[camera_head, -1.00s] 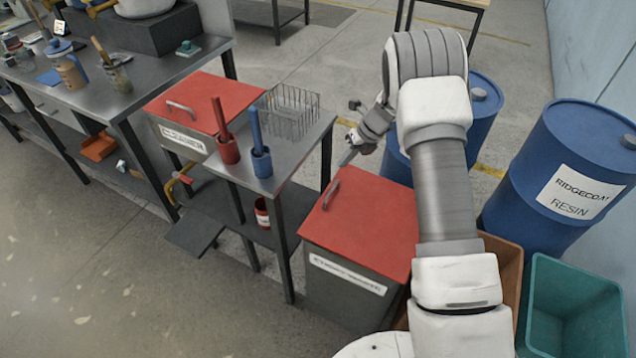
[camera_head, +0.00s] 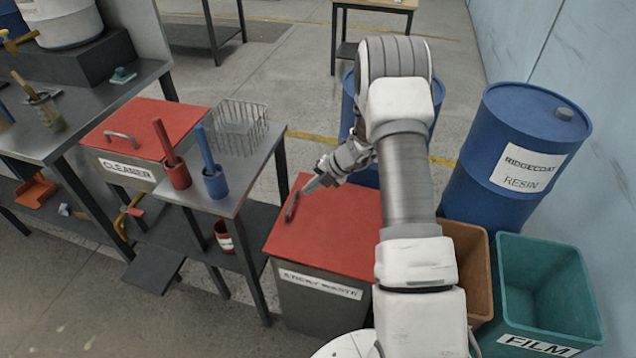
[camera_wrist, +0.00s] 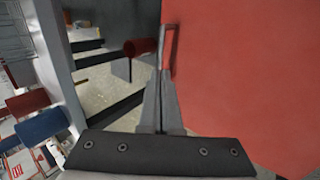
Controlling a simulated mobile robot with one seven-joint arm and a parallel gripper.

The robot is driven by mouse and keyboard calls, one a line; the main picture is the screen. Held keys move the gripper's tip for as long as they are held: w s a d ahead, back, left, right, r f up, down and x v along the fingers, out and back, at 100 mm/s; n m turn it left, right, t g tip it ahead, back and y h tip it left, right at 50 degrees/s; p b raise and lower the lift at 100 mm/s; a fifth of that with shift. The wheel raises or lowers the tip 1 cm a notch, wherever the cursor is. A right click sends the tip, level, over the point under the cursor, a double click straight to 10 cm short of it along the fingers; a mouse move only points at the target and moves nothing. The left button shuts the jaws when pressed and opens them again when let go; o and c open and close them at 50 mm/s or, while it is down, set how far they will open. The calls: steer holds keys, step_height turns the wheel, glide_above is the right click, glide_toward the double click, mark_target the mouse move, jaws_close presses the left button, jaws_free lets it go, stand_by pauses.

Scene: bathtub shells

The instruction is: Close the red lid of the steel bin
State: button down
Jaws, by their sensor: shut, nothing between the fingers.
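The grey steel bin (camera_head: 310,300) nearest me has a label that seems to read "STICKY WASTE". Its red lid (camera_head: 335,235) lies flat across the top, and I make out no clear gap at the front edge. A dark handle (camera_head: 291,207) sits near the lid's left edge. My gripper (camera_head: 312,184) is shut and empty, just above the lid beside the handle. In the wrist view the fingertips (camera_wrist: 163,74) point at the lower end of the handle (camera_wrist: 172,42), with the red lid (camera_wrist: 245,80) filling the right side. I cannot tell whether they touch.
A second red-lidded bin labelled "CLEANER" (camera_head: 128,170) stands to the left. A small steel table (camera_head: 235,178) between them holds red and blue cups and a wire basket (camera_head: 240,125). Blue drums (camera_head: 510,165), a brown bin (camera_head: 465,265) and a teal bin (camera_head: 545,290) crowd the right.

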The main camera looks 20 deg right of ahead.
glide_above(298, 211)
steer(key=f+b, duration=0.1)
steer(key=f, duration=0.4)
steer(key=shift+d, duration=0.2)
steer(key=shift+f, duration=0.1)
steer(key=shift+w+a+f, duration=0.15)
steer(key=shift+f, duration=0.8)
steer(key=p+v, duration=0.4)
steer(key=v, duration=1)
steer(key=shift+w+r, duration=0.15)
steer(key=shift+r, duration=0.25)
